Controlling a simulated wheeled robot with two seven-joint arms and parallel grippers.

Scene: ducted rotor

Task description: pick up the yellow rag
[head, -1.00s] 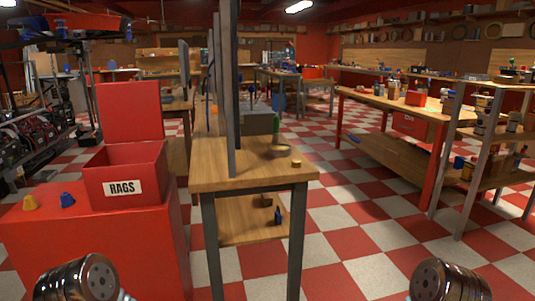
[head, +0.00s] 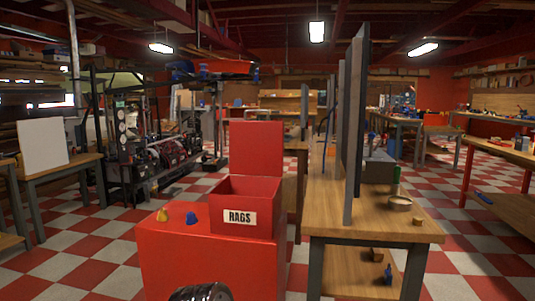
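The yellow rag (head: 162,215) is a small crumpled peak on top of the red cabinet (head: 200,262), near its left edge. A blue rag (head: 191,218) lies just to its right. A red open-topped box labelled RAGS (head: 240,218) with its lid raised stands right of both rags on the same cabinet. A rounded metallic part of one of my arms shows at the bottom edge, in front of the cabinet. Neither gripper's fingers are in view.
A wooden workbench (head: 385,222) with an upright panel stands right of the cabinet. A table with a white board (head: 43,146) is at the left, and machinery (head: 150,150) stands behind. Checkered floor (head: 85,255) is clear left of the cabinet.

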